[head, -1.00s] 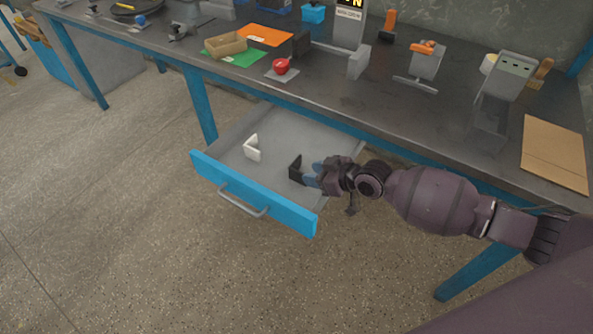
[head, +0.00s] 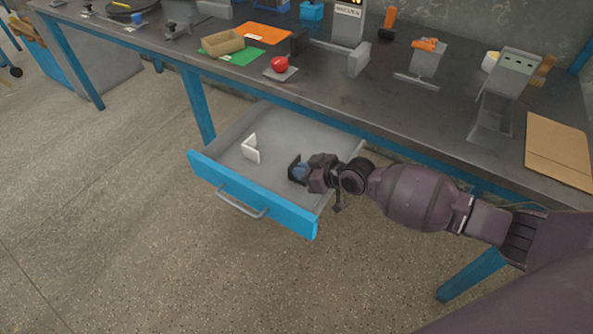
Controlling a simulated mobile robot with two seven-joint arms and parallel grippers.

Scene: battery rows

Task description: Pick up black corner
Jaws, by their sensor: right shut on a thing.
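The black corner (head: 294,168) is in the open drawer (head: 262,196), toward its right side. My right gripper (head: 299,172) reaches in from the right and is shut on the black corner. I cannot tell whether the corner still touches the drawer floor. A white corner (head: 250,148) stands in the drawer to the left, apart from the gripper. My left gripper is not in view.
The drawer's blue front with its handle (head: 242,203) faces the open floor. The tabletop (head: 390,98) overhangs the drawer's back. On it are a red item (head: 279,64), a cardboard box (head: 222,43) and a flat cardboard sheet (head: 558,150).

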